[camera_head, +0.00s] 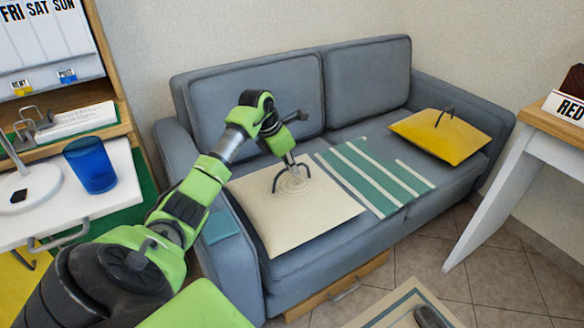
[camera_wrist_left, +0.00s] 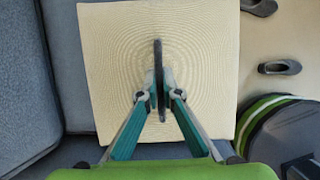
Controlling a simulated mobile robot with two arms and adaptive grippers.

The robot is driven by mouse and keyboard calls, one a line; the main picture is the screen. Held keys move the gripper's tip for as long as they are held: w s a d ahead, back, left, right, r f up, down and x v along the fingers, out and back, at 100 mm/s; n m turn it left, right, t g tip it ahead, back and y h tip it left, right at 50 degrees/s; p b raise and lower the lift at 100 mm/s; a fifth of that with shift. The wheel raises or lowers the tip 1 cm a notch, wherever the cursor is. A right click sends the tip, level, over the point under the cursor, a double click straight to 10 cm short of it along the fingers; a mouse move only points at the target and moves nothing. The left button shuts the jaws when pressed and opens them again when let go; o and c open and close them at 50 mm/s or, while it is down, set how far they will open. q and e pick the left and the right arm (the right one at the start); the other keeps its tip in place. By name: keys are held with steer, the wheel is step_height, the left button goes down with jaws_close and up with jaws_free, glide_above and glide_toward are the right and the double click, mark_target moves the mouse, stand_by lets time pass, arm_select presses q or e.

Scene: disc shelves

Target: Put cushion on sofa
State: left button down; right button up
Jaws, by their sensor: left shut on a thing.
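The cream cushion (camera_head: 318,212), with a dark loop handle (camera_head: 276,182) on top, is at the left part of the grey sofa (camera_head: 350,80). It lies flat over the seat; whether it fully rests there I cannot tell. My left gripper (camera_head: 293,176) points down at its middle, shut on the handle. In the left wrist view the cushion (camera_wrist_left: 110,60) fills the middle, and the gripper (camera_wrist_left: 160,95) closes on its dark handle (camera_wrist_left: 158,60). A yellow cushion (camera_head: 442,138) with a similar handle lies on the right of the seat. My right gripper is out of view.
A green-and-white striped cloth (camera_head: 372,172) lies between the cushions. A white desk with a blue cup (camera_head: 90,166) stands left. A white-legged table (camera_head: 492,190) stands right. A low table (camera_head: 400,306) is in front. Dark slippers (camera_wrist_left: 279,68) lie on the floor.

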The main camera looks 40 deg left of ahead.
arm_select(q)
steer(key=shift+f, duration=0.15)
steer(key=c, duration=2.2)
jaws_free()
steer(key=shift+c, duration=0.2)
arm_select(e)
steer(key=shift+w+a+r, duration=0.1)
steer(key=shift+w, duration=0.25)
